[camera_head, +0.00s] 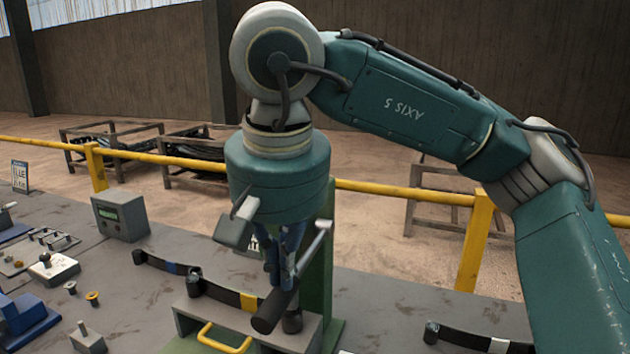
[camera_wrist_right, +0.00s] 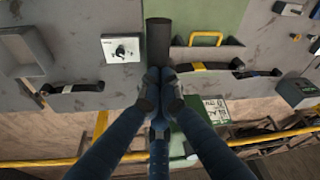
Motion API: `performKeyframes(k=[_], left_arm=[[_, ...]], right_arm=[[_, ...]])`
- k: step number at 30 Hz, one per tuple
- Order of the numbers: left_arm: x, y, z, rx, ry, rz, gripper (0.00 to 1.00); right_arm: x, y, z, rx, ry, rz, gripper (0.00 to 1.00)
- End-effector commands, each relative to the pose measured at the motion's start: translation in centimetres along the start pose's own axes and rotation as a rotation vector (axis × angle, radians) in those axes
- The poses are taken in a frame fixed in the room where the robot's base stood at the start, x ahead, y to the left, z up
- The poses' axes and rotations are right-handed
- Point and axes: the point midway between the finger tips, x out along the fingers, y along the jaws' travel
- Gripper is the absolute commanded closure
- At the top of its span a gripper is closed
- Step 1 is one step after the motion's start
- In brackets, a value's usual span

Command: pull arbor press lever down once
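The arbor press has a green column (camera_head: 318,265) and stands on the bench in the lower middle of the head view. Its lever has a silver bar (camera_head: 313,248) that slopes down toward me to a black cylindrical grip (camera_head: 272,312). My right gripper (camera_head: 283,272) comes down from above with its blue fingers at the lever. In the right wrist view the fingers (camera_wrist_right: 160,90) close around the black grip (camera_wrist_right: 159,42), whose free end sticks out beyond them. The fingers hide part of the lever. My left gripper is not in view.
Black straps (camera_head: 168,264) lie on the grey bench (camera_head: 150,310). A grey display box (camera_head: 120,217) and small fixtures stand at left. A yellow rail (camera_head: 385,188) runs behind.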

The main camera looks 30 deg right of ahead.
Motion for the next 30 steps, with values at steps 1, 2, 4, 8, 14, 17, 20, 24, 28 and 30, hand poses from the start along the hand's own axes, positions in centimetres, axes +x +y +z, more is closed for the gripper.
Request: performKeyframes(k=[1,2,4,8,14,17,20,24,28,30], left_arm=[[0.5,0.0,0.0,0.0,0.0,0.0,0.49],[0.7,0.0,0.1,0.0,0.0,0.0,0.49],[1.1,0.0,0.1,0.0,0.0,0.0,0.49],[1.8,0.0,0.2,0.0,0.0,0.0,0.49],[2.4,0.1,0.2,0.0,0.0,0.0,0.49],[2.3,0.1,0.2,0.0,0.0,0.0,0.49],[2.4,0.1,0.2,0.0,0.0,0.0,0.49],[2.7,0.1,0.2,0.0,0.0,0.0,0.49],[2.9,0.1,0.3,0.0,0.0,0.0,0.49],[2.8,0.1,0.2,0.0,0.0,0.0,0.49]], right_arm=[[0.8,0.1,0.1,0.001,-0.003,0.004,1.0],[1.1,0.1,0.1,0.001,-0.003,0.004,1.0],[1.7,0.1,0.2,0.001,-0.004,0.005,1.0],[2.8,0.3,0.4,0.002,-0.004,0.005,1.0],[3.8,0.4,0.4,0.002,-0.002,0.005,1.0],[3.7,0.4,0.4,0.002,-0.002,0.006,1.0],[3.9,0.4,0.5,0.002,-0.003,0.006,1.0],[4.2,0.4,0.6,0.001,-0.003,0.006,1.0],[4.6,0.4,0.7,0.0,-0.005,0.006,1.0],[4.5,0.4,0.7,0.0,-0.005,0.006,1.0]])
